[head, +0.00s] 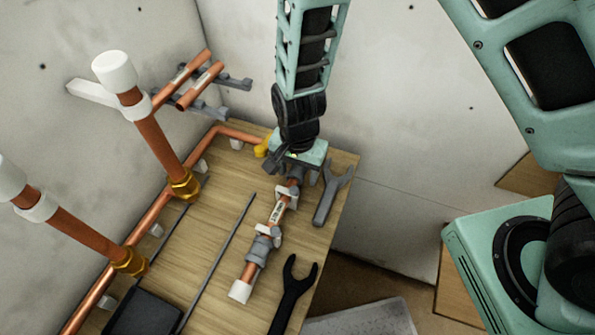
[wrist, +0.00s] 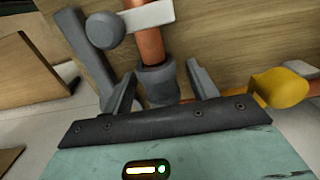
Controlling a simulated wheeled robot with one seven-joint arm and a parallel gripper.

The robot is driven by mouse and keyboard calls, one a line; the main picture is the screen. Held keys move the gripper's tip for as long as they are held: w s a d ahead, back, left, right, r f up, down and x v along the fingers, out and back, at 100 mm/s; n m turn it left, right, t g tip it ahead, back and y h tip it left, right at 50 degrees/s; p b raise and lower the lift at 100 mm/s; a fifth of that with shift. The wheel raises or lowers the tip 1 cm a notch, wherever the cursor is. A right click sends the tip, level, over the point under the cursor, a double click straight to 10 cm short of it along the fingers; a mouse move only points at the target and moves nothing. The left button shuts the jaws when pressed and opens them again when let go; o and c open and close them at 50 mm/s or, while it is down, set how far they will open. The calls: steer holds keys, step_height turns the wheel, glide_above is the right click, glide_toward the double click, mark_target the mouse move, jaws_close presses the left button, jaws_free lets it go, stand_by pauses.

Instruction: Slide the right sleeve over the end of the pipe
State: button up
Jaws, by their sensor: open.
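A short copper pipe (head: 252,271) is held on the wooden board by white clips, with a white cap (head: 240,291) on its near end. One grey sleeve (head: 261,250) sits around it toward that end. My gripper (head: 295,176) is at the pipe's far end. In the wrist view, the other grey sleeve (wrist: 158,85) is around the copper pipe (wrist: 151,45). My open gripper (wrist: 162,84) has one finger on each side of this sleeve, with a visible gap on each side. The gripper body hides what lies beyond the sleeve.
A yellow fitting (head: 262,147) on the long copper pipe (head: 160,205) is close to my gripper; it also shows in the wrist view (wrist: 280,88). A grey spanner (head: 331,193) and a black spanner (head: 293,291) lie along the right edge. A thin dark rod (head: 220,260) lies left.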

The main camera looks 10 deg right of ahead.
steer(key=c, duration=0.8)
steer(key=shift+c, duration=0.2)
steer(key=shift+s+a+p, duration=0.4)
steer(key=shift+s+a, duration=0.3)
steer(key=shift+s, duration=0.3)
steer(key=o, duration=0.8)
steer(key=shift+o, duration=0.2)
step_height(320, 180, up, 7)
steer(key=p, duration=0.6)
